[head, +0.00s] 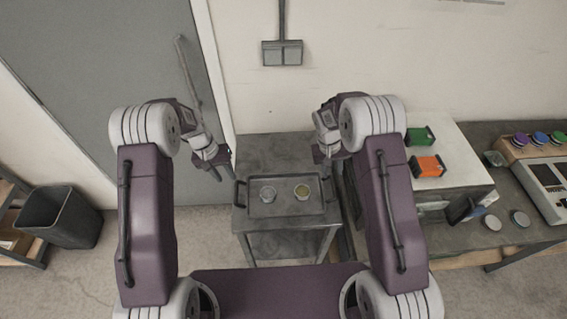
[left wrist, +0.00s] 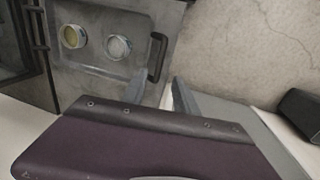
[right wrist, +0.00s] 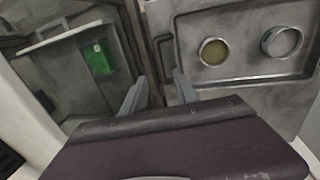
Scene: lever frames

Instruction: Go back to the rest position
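My left gripper (head: 222,166) hangs in the air to the left of the tray's left handle. In the left wrist view its two fingers (left wrist: 157,95) are apart with nothing between them. My right gripper (head: 327,165) is at the tray's upper right, seemingly above it. In the right wrist view its fingers (right wrist: 160,92) are apart and empty. A grey tray (head: 285,208) with handles lies on a small dark cart. It holds a round tin with pale contents (head: 267,194) and a round tin with yellow-green contents (head: 302,191).
A dark cart (head: 287,245) stands ahead. On the right, a box-like unit (head: 455,170) carries a green block (head: 419,136) and an orange block (head: 427,166). A bench (head: 500,235) holds two round lids and a device. A bin (head: 62,216) stands left, near a grey door (head: 100,80).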

